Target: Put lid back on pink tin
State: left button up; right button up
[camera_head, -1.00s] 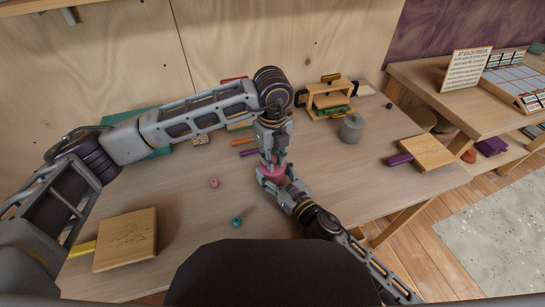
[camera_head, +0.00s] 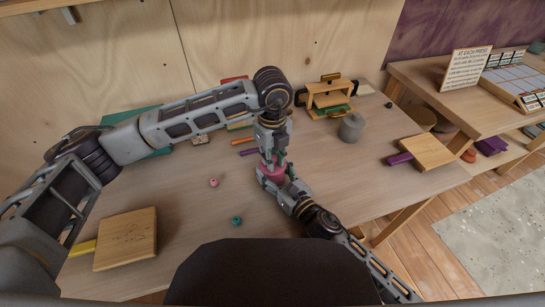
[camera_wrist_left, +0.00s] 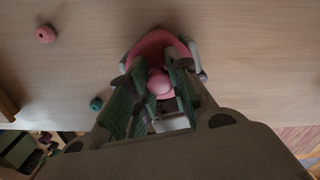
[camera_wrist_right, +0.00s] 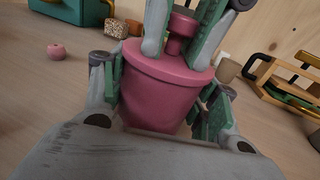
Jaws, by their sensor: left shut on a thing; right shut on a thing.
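The pink tin (camera_wrist_right: 160,100) stands upright on the table in the right wrist view. Its pink lid (camera_wrist_right: 150,58) sits on top, level with the rim; I cannot tell whether it is fully seated. My left gripper (camera_head: 271,160) comes down from above and is shut on the lid's round knob (camera_wrist_left: 159,84). My right gripper (camera_wrist_right: 165,105) is shut around the tin's body from the side, one finger on each side. In the head view the tin (camera_head: 271,176) is mostly hidden by both grippers.
A pink bead (camera_head: 213,182) and a teal bead (camera_head: 237,221) lie left of the tin. A grey lidded pot (camera_head: 351,128) and a wooden press (camera_head: 328,99) stand behind right. Wooden boards lie at left (camera_head: 126,240) and right (camera_head: 427,151). The table's front right is clear.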

pick_arm(q)
jog(key=shift+a+f, duration=0.1)
jog(key=shift+f, duration=0.15)
jog(key=shift+r, duration=0.45)
jog(key=shift+r, duration=0.3)
dwell(0.5)
jog(key=shift+f, duration=1)
dwell(1.7)
jog(key=o, duration=0.5)
dwell(0.7)
jog(key=shift+r, duration=2.25)
